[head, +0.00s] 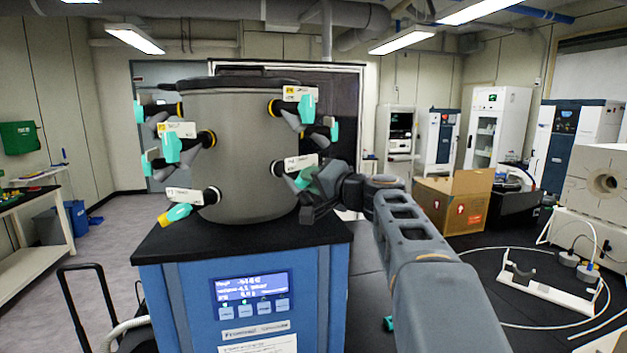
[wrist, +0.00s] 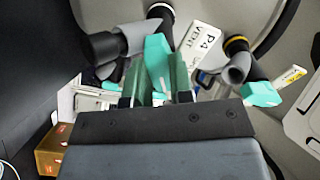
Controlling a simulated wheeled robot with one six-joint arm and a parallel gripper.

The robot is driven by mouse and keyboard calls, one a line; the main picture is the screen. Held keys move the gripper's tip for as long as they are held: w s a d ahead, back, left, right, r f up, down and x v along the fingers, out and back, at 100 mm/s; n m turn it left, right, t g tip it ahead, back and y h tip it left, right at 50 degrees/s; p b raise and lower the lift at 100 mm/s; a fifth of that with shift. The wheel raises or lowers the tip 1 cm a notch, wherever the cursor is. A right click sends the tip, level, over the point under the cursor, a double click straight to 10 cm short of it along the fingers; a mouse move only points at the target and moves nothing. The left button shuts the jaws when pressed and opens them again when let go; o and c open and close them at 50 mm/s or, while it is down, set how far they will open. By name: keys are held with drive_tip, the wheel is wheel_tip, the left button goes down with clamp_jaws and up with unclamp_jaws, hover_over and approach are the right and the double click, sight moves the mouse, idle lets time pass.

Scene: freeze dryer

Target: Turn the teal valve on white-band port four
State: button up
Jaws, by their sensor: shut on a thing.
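The teal valve handle of port four (wrist: 157,60) stands between my gripper's fingers (wrist: 157,92) in the wrist view, and the fingers are shut on it. A white label beside it (wrist: 202,42) reads "P4 VENT". The port has a pale band (wrist: 161,10) at the chamber wall. In the head view the same teal handle (head: 304,177) shows at the lower right of the grey drum (head: 240,150), under its white label (head: 300,162). My gripper (head: 318,190) reaches it from the right and partly covers it.
Other ports with teal handles sit around the drum, at upper right (head: 308,106) and left (head: 171,147). A neighbouring yellow-banded port with a teal handle (wrist: 261,94) is close by in the wrist view. A cardboard box (head: 453,203) stands on the right.

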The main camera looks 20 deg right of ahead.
drive_tip(key=shift+f, duration=0.1)
clamp_jaws()
drive_tip(key=shift+d+f+n+b, duration=0.1)
drive_tip(key=shift+n+b, duration=2.75)
drive_tip(key=shift+b, duration=1)
drive_tip(key=shift+d+n+b, duration=0.1)
drive_tip(key=shift+n+b, duration=2.75)
drive_tip(key=shift+b, duration=0.95)
drive_tip(key=shift+n, duration=0.3)
drive_tip(key=o, duration=0.8)
unclamp_jaws()
drive_tip(key=b+v, duration=0.3)
drive_tip(key=v, duration=1)
drive_tip(key=shift+s+b, duration=0.3)
drive_tip(key=shift+s, duration=0.1)
